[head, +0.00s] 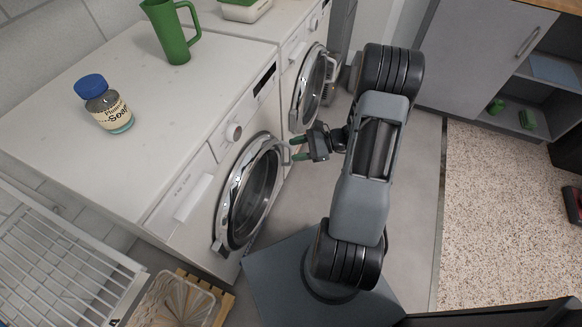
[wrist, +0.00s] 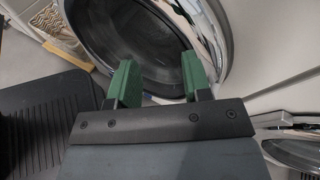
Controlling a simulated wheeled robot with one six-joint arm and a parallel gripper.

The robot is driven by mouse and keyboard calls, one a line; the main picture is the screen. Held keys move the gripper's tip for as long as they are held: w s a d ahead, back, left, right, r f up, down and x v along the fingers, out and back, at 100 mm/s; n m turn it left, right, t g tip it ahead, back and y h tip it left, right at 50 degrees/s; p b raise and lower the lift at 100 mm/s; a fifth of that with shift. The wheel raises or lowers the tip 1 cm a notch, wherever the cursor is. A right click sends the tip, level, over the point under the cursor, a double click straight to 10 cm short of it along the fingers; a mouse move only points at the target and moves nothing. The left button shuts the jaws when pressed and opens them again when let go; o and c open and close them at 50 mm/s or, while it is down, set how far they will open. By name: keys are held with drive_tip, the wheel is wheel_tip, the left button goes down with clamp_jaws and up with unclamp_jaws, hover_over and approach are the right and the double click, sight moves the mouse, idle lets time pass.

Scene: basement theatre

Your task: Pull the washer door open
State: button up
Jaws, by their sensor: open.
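Two white front-loading machines stand side by side; I cannot tell by label which is the washer. The nearer machine (head: 190,205) has a round glass door with a metal ring (head: 232,205), which looks closed. The same door (wrist: 140,40) fills the top of the wrist view. My gripper (head: 297,149) is open and empty, its green fingers pointing at the right side of this door, close to a small pale handle (head: 284,153). In the wrist view my gripper (wrist: 160,76) shows two parted fingers in front of the door's rim. Contact cannot be told.
The farther machine has a similar round door (head: 309,88). A soap jar (head: 108,112) and a green jug (head: 171,35) stand on the machine tops. A wicker basket (head: 172,302) and white rack (head: 62,262) are at lower left. The grey floor (head: 418,200) to the right is clear.

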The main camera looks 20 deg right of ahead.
drive_tip(key=d+f+m+t+h+b, duration=0.25)
drive_tip(key=d+f+m+t, duration=0.25)
drive_tip(key=f, duration=0.4)
drive_tip(key=d+f+m+t+h+b, duration=0.2)
drive_tip(key=d+f+m+t+b, duration=0.25)
drive_tip(key=f, duration=0.55)
drive_tip(key=shift+m, duration=0.75)
drive_tip(key=x, duration=0.4)
drive_tip(key=b+x, duration=0.1)
drive_tip(key=x, duration=0.8)
drive_tip(key=shift+w+r+b, duration=0.1)
drive_tip(key=shift+r+b, duration=0.15)
drive_tip(key=shift+b, duration=0.1)
clamp_jaws()
